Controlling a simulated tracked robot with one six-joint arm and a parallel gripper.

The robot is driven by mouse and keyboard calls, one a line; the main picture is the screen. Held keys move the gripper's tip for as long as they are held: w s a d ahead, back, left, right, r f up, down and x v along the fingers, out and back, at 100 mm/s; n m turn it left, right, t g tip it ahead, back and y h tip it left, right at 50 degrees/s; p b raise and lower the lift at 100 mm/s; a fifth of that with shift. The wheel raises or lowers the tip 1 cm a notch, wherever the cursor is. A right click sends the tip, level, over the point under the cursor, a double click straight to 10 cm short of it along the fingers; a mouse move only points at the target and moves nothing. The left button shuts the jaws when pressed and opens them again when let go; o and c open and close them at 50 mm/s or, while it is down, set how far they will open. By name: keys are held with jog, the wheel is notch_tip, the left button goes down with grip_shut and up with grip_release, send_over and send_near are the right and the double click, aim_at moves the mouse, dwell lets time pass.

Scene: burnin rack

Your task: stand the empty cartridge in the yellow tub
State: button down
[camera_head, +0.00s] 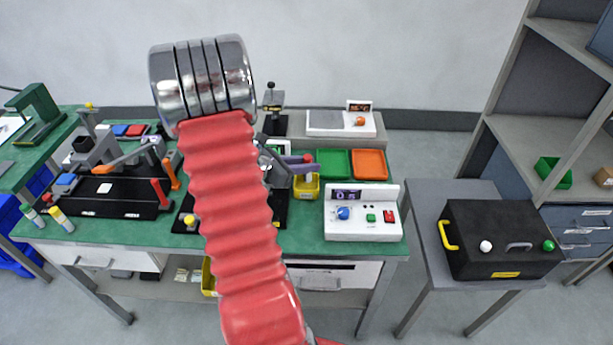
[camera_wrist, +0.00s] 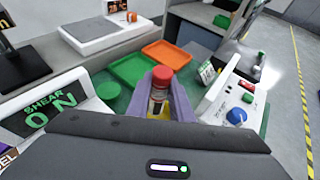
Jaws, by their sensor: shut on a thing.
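My gripper (camera_wrist: 160,98) has purple fingers and is shut on a cartridge (camera_wrist: 158,100) with a red cap and a clear, brownish body. The cartridge looks upright between the fingertips; I cannot tell whether it is empty. The yellow tub (camera_head: 307,190) stands on the green bench, left of the white console. In the head view my gripper (camera_head: 298,161) is right over the tub. In the wrist view a little yellow shows below and behind the cartridge; the fingers hide the rest. I cannot tell whether the cartridge's lower end is inside the tub.
A green tray (camera_head: 334,163) and an orange tray (camera_head: 369,163) lie behind the tub. The white console (camera_head: 362,222) with knobs stands close on the right. Dark fixtures (camera_head: 110,192) and two capped vials (camera_head: 60,218) are at left. A black case (camera_head: 500,245) sits on a side table.

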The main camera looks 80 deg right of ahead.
aim_at(307, 175)
jog(key=shift+f, duration=2.05)
jog(key=shift+f, duration=0.1)
jog(key=c, duration=1.8)
grip_release()
jog(key=shift+c, duration=0.2)
jog(key=shift+w+a, duration=0.1)
jog(key=shift+w, duration=0.05)
jog(key=v, duration=1.1)
jog(key=shift+a+r, duration=0.25)
jog(key=shift+r, duration=0.15)
jog(key=shift+w, duration=0.1)
